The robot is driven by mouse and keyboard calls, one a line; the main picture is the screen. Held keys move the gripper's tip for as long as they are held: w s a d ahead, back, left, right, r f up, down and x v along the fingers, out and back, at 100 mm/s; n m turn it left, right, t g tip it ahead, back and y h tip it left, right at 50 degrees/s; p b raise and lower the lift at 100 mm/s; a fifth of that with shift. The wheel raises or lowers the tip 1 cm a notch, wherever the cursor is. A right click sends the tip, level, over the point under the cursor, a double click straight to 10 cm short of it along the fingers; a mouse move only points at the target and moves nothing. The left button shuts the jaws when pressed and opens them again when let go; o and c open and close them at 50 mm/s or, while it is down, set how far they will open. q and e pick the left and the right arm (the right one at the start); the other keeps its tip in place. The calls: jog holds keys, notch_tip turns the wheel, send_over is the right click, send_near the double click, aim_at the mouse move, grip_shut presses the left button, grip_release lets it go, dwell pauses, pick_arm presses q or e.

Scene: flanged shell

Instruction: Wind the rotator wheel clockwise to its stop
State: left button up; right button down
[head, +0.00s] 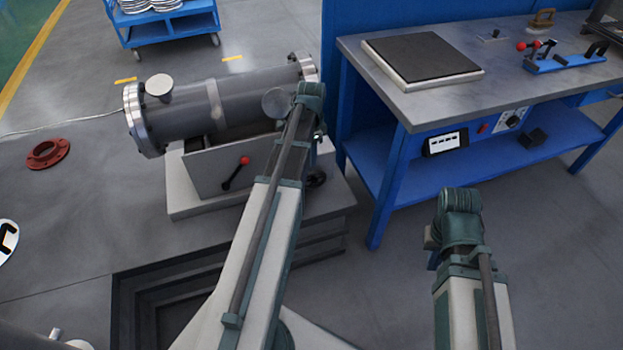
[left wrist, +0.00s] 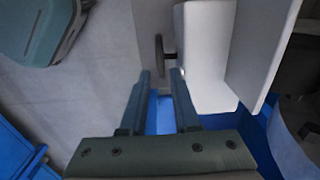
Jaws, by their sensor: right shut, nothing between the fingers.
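The rotator wheel (head: 316,179) is small and dark, on the right end of the pale stand under the shell, partly hidden by my left arm. In the left wrist view the wheel (left wrist: 159,54) shows edge-on, with a short shaft into a pale housing (left wrist: 205,55). My left gripper (left wrist: 160,73) is open, its fingers apart just short of the wheel; the wheel's rim lies in line with the gap. I cannot tell whether they touch. The grey flanged shell (head: 245,97) lies on the stand (head: 190,208). My right arm is at the lower right, its gripper hidden.
A red-knobbed lever (head: 236,171) sits on the stand's front. A blue workbench (head: 400,190) stands close on the right. A blue cart (head: 165,28) stands behind. The floor left of the stand is mostly clear.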

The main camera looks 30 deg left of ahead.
aim_at(311, 173)
pick_arm(q)
notch_tip(311, 173, down, 8)
jog(key=b, duration=0.7)
jog(key=shift+f, duration=0.2)
jog(key=shift+r, duration=0.1)
grip_shut()
